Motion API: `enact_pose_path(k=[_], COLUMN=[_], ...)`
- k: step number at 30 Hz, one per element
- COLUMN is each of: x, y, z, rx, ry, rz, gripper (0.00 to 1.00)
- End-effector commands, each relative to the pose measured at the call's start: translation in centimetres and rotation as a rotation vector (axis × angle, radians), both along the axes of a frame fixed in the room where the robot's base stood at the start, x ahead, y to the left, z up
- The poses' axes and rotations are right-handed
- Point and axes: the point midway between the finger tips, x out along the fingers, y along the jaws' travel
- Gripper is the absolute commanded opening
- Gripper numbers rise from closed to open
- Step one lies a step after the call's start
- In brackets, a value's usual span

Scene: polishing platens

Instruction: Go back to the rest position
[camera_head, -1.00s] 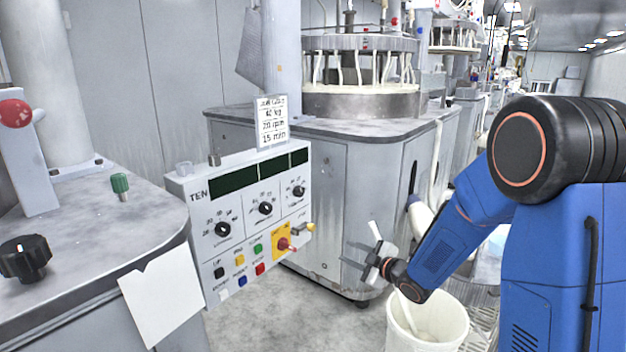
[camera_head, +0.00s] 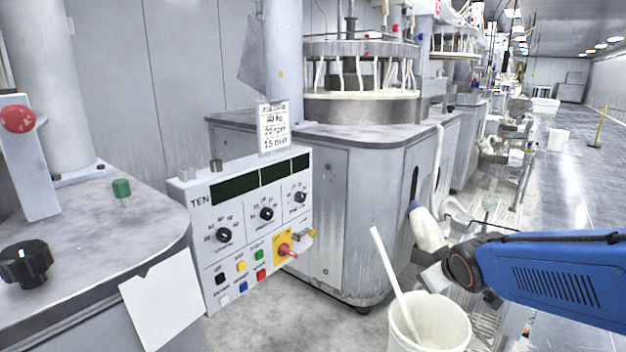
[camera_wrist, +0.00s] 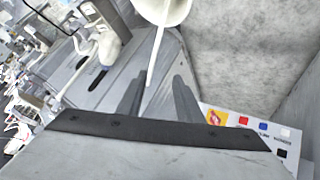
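My gripper (camera_wrist: 156,84) shows in the wrist view with its two dark fingers spread apart. It is open, with nothing held between the fingers. A white stick and part of a white bucket (camera_wrist: 163,10) lie beyond the fingertips in that view. In the head view my blue arm reaches in from the right edge, roughly level, above and right of the bucket (camera_head: 455,325).
The control panel (camera_head: 205,262) with knobs and coloured buttons stands left of centre. It also shows low right in the wrist view (camera_wrist: 298,133). A polishing machine (camera_head: 335,215) stands behind it. A grey worktop (camera_head: 75,225) fills the left. Floor is open at far right (camera_head: 585,165).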

Motion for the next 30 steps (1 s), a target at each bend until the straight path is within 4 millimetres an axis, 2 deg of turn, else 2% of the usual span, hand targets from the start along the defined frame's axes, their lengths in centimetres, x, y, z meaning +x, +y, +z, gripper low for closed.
enact_pose_path(k=[1,8,15,18,21,24,30], x=[-1.6,-9.6,-18.2,-21.2,-23.3,-24.5,-24.9], y=[-0.4,-1.3,-0.8,-0.4,0.0,0.2,0.3], z=[0.4,0.6,0.3,0.1,-0.1,-0.2,-0.2], rx=[0.018,0.120,0.233,0.273,0.299,0.315,0.320], ry=[0.019,0.149,0.288,0.338,0.376,0.398,0.406], rz=[-0.032,-0.182,-0.307,-0.342,-0.365,-0.378,-0.382], gripper=[0.33,0.33,0.33,0.33,0.33,0.33,0.33])
